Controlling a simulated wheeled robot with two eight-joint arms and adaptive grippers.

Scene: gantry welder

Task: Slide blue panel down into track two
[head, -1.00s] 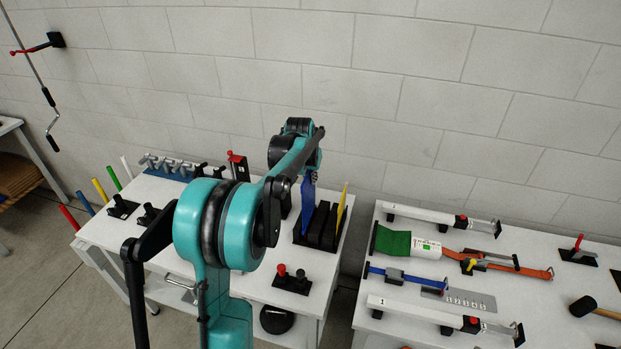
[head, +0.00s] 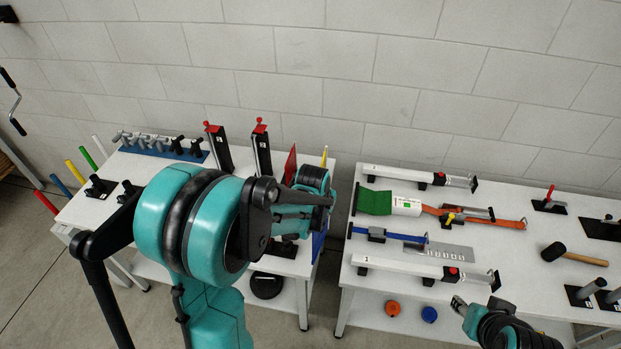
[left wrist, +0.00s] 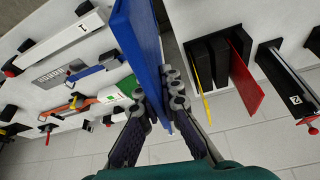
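My left gripper (left wrist: 160,100) is shut on the blue panel (left wrist: 138,45), with one finger on each face in the left wrist view. In the head view the blue panel (head: 320,240) shows as a strip below the gripper, at the right edge of the left table. The black track rack (left wrist: 196,66) is to the right of the panel and apart from it in the left wrist view. A yellow panel (left wrist: 203,98) and a red panel (left wrist: 245,72) stand at the rack. My arm hides most of the rack in the head view. My right gripper (head: 459,304) is at the lower right; its opening is unclear.
Two black posts with red tops, one here (head: 218,148), stand left of the rack. The right table (head: 400,236) holds white bar clamps, straps and a mallet (head: 555,252). A gap separates the two tables.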

